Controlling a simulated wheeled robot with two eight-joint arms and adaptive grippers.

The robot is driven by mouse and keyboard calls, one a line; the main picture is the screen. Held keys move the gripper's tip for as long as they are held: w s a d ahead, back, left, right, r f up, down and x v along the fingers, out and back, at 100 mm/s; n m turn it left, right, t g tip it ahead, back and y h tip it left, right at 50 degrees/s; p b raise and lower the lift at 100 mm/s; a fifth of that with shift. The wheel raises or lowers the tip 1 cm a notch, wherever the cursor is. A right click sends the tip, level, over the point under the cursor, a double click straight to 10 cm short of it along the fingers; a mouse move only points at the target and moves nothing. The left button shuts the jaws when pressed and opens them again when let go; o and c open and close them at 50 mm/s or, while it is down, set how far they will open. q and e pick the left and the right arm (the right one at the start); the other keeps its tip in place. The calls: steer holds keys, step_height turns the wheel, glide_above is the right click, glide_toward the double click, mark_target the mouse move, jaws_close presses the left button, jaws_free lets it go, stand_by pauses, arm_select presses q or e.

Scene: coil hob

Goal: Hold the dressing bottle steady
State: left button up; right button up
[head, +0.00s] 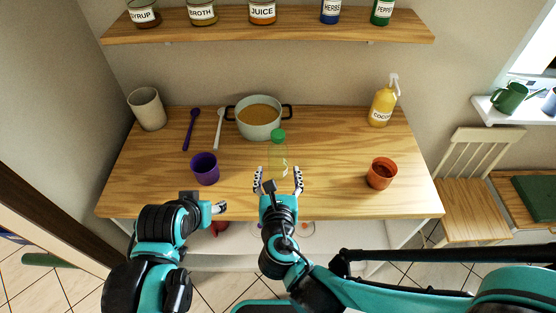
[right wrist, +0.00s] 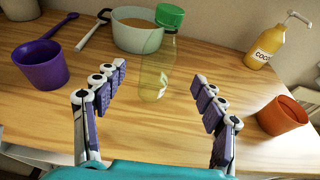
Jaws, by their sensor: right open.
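The dressing bottle (head: 278,158) is clear with a green cap and stands upright on the wooden table, in front of the pot. It also shows in the right wrist view (right wrist: 158,65), ahead of and between my fingers. My right gripper (head: 279,180) is open, with its fingers spread just on the near side of the bottle; in the right wrist view the open gripper (right wrist: 165,90) is empty and I see no contact. My left gripper (head: 218,208) is at the table's front edge, left of the right one; its fingers are too small and edge-on to judge.
A grey pot of soup (head: 258,117) stands behind the bottle. A purple cup (head: 205,169), purple spoon (head: 191,130) and white spoon (head: 219,128) are to the left. An orange cup (head: 381,173) and yellow pump bottle (head: 382,106) are to the right. A shelf of jars (head: 270,27) hangs above.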

steer(key=shift+s+r, duration=0.15)
steer(key=shift+s, duration=0.3)
steer(key=d+f+m+g+h, duration=0.25)
steer(key=d+m+g, duration=0.25)
steer(key=d+m, duration=1)
steer(key=s+d+m+g+y, duration=0.1)
steer(key=s+m, duration=0.2)
steer(key=m, duration=0.7)
steer(key=s+d+r+m+g+y, duration=0.1)
steer(key=s+m, duration=0.3)
steer(key=m, duration=0.7)
steer(key=shift+s+d+g, duration=0.25)
steer(key=shift+d+g, duration=0.05)
steer(key=shift+d, duration=0.1)
steer(key=shift+r+y, duration=0.1)
steer(key=shift+y, duration=0.15)
stand_by(1.3)
